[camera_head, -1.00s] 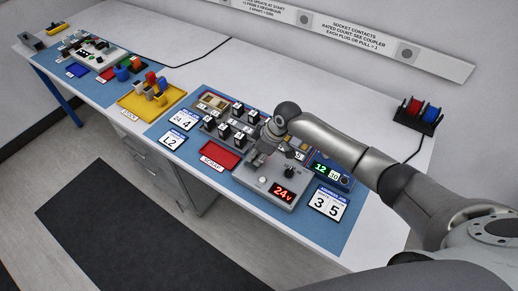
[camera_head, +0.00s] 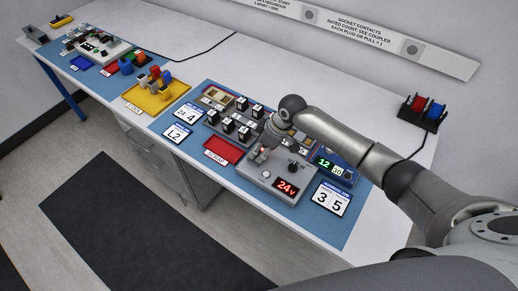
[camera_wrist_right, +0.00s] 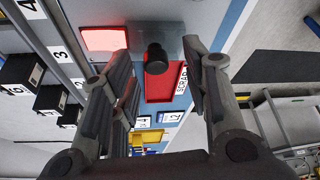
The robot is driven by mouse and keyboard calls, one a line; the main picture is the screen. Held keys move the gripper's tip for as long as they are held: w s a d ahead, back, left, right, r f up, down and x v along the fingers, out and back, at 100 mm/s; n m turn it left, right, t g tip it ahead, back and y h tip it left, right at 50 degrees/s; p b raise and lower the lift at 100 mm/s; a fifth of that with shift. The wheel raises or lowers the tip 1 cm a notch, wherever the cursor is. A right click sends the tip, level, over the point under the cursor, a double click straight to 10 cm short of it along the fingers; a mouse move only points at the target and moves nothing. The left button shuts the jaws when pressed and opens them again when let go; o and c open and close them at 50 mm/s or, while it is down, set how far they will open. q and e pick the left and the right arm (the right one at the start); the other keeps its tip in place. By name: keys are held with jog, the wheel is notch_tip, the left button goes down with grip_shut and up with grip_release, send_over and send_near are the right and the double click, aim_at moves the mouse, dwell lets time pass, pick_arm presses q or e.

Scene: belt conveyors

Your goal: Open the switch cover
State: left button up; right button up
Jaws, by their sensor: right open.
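The grey control box (camera_head: 273,176) stands on the blue mat near the front edge of the bench, with a red 24V display and a black knob on top. My right gripper (camera_head: 263,153) is above the box's left end, fingers pointing down. In the right wrist view my gripper (camera_wrist_right: 157,60) is open. A short black cylinder (camera_wrist_right: 156,57) on a greyish, see-through-looking piece (camera_wrist_right: 160,30) shows between the fingers; I cannot tell whether it is the switch cover or whether the fingers touch it. A lit red square (camera_wrist_right: 103,38) lies beside it. My left gripper is not in view.
A red scrap tray (camera_head: 222,151) lies left of the box. Black numbered blocks (camera_head: 228,126) stand behind it. A blue meter (camera_head: 334,170) and a number card (camera_head: 330,199) lie to the right. A yellow tray (camera_head: 150,98) is farther left.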

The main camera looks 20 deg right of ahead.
jog(key=v, duration=1.1)
jog(key=shift+s+a, duration=0.1)
